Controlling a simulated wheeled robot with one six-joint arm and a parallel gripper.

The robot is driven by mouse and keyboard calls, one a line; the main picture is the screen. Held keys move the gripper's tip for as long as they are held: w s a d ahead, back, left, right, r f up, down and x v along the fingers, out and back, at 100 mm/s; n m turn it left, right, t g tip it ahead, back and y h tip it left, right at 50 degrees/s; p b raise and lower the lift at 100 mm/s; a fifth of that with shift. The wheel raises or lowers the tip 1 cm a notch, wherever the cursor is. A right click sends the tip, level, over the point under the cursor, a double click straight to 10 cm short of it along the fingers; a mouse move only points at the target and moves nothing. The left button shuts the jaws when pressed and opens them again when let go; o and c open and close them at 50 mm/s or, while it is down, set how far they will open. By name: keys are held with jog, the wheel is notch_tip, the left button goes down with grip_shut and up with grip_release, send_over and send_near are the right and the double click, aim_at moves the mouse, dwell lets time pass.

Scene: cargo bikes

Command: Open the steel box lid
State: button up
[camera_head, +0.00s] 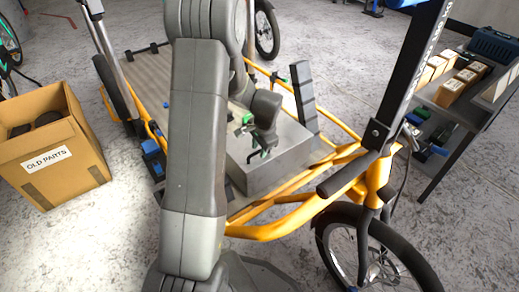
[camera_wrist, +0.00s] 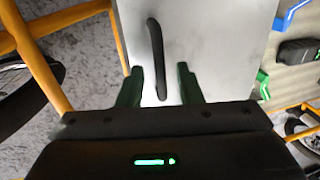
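The steel box (camera_head: 285,160) is a grey box on the cargo bike's deck, and its lid looks closed. In the wrist view the pale lid (camera_wrist: 215,50) fills the middle, with a black bar handle (camera_wrist: 156,50) running lengthwise on it. My gripper (camera_wrist: 159,70) is open, one finger on each side of the handle's near end. Both fingers appear apart from the handle; I cannot tell how far above the lid they are. In the head view my gripper (camera_head: 259,152) is over the box top, and my arm hides part of the box and deck.
A dark upright segmented block (camera_head: 304,95) stands by the box. The orange bike frame (camera_head: 270,229) surrounds the deck. An OLD PARTS cardboard box (camera_head: 50,145) is at left. A shelf with small boxes (camera_head: 455,90) stands at right. Green and blue clips (camera_wrist: 262,84) lie beside the lid.

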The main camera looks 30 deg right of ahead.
grip_shut()
